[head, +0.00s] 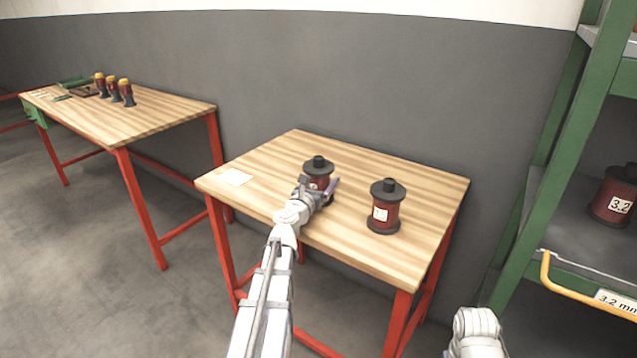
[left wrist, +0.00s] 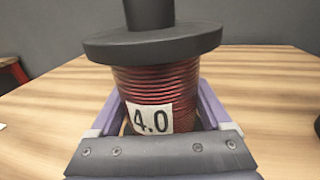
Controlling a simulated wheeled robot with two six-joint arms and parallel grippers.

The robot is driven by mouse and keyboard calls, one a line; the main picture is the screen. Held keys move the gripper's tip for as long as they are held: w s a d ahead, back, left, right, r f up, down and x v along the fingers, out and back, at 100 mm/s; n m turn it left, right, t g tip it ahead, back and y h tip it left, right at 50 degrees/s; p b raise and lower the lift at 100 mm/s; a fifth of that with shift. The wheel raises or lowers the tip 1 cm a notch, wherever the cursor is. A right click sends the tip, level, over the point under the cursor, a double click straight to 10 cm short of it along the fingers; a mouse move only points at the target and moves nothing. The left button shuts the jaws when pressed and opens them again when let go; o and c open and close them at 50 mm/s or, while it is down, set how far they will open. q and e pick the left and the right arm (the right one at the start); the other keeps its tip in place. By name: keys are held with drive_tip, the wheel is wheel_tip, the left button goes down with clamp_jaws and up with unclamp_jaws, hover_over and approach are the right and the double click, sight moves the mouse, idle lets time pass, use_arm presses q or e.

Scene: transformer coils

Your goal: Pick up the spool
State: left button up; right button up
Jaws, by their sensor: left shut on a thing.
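A spool of red-brown wire with black flanges and a black top knob (head: 318,164) stands on the wooden table (head: 265,151). My left gripper (head: 320,190) reaches it from the front and is shut on it. In the left wrist view the same spool (left wrist: 150,85) is upright, with a white "4.0" label, and the purple fingers of my left gripper (left wrist: 165,115) lie on both its sides. Its lower flange is hidden behind the gripper. A second, similar spool (head: 384,207) with a white label stands to the right on the same table. My right gripper is not in view.
A white paper (head: 236,177) lies at the table's left. A green shelf rack (head: 560,150) on the right holds a spool marked 3.2 (head: 615,196).

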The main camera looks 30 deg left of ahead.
use_arm(q)
clamp_jaws()
idle(0.4)
wheel_tip(320, 180, up, 10)
drive_tip(key=p, duration=1)
